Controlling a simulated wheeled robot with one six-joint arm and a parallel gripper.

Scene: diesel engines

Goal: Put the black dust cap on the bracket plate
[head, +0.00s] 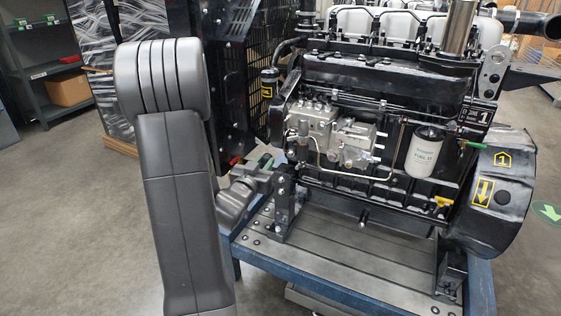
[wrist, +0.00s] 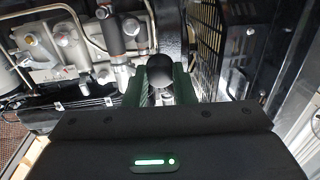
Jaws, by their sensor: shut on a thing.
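My gripper (wrist: 160,88) is shut on a dark round piece, which looks like the black dust cap (wrist: 160,67). The cap sits between the two green fingers in the wrist view. In the head view my gripper (head: 264,163) is at the left end of the engine, beside the fuel pump; the cap is too small or hidden to make out there. A black upright bracket (head: 284,205) stands on the bench just below and right of my gripper. A grey plate with holes (head: 495,66) is at the engine's upper right. I cannot tell which is the bracket plate.
The black diesel engine (head: 385,85) stands on a blue-edged bench (head: 345,262) with a bare grey top in front. A white fuel filter (head: 425,152) and metal pump (head: 345,140) stick out of its side. A black mesh guard (wrist: 208,50) is close right of my fingers.

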